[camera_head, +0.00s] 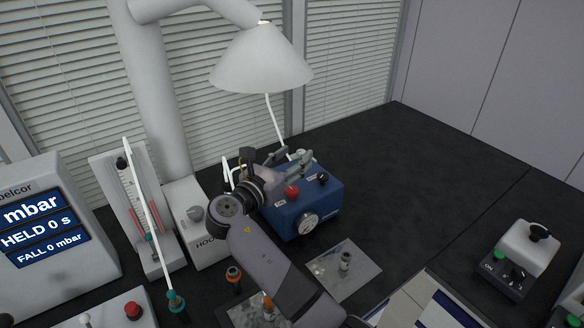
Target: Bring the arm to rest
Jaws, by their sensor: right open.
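My right arm (270,270) comes in from the bottom centre and reaches up and away over the bench. Its gripper (290,165) is open, with its fingers pointing right above the back of a blue box (318,210). The box has a round dial gauge, a red knob and a black knob. I see nothing between the fingers. I cannot tell whether they touch the box. My left gripper does not show.
On the left are a display unit (50,235) reading "HELD 0 s", a tube stand (133,215) and a "HOOD" control box (197,222). A white hood (260,60) hangs above. A metal plate (343,270) lies in front. The dark bench (415,170) is clear at centre right.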

